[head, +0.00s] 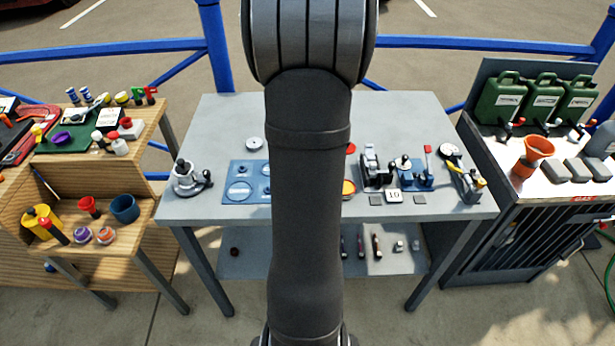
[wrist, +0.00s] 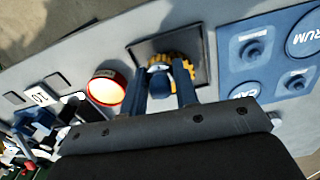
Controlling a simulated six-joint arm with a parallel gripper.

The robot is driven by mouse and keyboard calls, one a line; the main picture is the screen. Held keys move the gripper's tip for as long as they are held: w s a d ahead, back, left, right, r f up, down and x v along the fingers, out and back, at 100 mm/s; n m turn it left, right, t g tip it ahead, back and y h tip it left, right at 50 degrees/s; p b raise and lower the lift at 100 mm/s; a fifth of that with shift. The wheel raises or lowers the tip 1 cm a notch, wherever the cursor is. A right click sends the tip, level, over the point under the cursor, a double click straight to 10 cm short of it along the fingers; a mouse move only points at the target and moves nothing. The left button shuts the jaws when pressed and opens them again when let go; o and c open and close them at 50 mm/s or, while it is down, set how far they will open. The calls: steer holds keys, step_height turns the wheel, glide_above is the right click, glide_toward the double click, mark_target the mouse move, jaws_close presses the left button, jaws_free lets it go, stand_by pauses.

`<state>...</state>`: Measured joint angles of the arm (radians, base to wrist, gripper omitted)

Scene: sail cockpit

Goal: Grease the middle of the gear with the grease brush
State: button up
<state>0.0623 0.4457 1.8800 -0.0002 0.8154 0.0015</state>
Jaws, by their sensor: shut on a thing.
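In the wrist view a yellow gear (wrist: 184,62) lies on a dark square tray (wrist: 197,48). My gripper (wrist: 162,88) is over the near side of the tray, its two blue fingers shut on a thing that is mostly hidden. Only a blue rounded part (wrist: 182,70) and a pale part beside it show between the fingers; I take it to be the grease brush. It overlaps the gear in the picture; whether it touches is unclear. In the head view my arm hides the gripper, the brush and the gear.
A red tin (wrist: 106,88) with pale yellow contents stands left of the tray. A blue board (wrist: 270,62) with knobs and marked circles lies to the right. The grey table (head: 225,115) also bears a winch-like part (head: 186,180) and several devices at right. Its back left is clear.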

steer(key=shift+s+d, duration=0.15)
steer(key=shift+s, duration=0.05)
steer(key=shift+w+a, duration=0.45)
steer(key=shift+w, duration=0.4)
steer(key=shift+w+a, duration=0.4)
steer(key=shift+w, duration=0.5)
steer(key=shift+w+a, duration=0.45)
steer(key=shift+w, duration=0.4)
steer(key=shift+s+d, duration=0.45)
steer(key=shift+s, duration=0.45)
steer(key=shift+s+d, duration=0.45)
steer(key=shift+s, duration=0.45)
steer(key=shift+s+d, duration=0.45)
steer(key=shift+s, duration=0.45)
steer(key=shift+w+a, duration=0.5)
steer(key=shift+w, duration=0.45)
steer(key=shift+w+a, duration=0.45)
steer(key=shift+w, duration=0.45)
steer(key=shift+w+a, duration=0.5)
steer(key=shift+w, duration=0.45)
step_height(320, 180, up, 8)
steer(key=shift+d+r, duration=0.1)
steer(key=shift+d, duration=0.05)
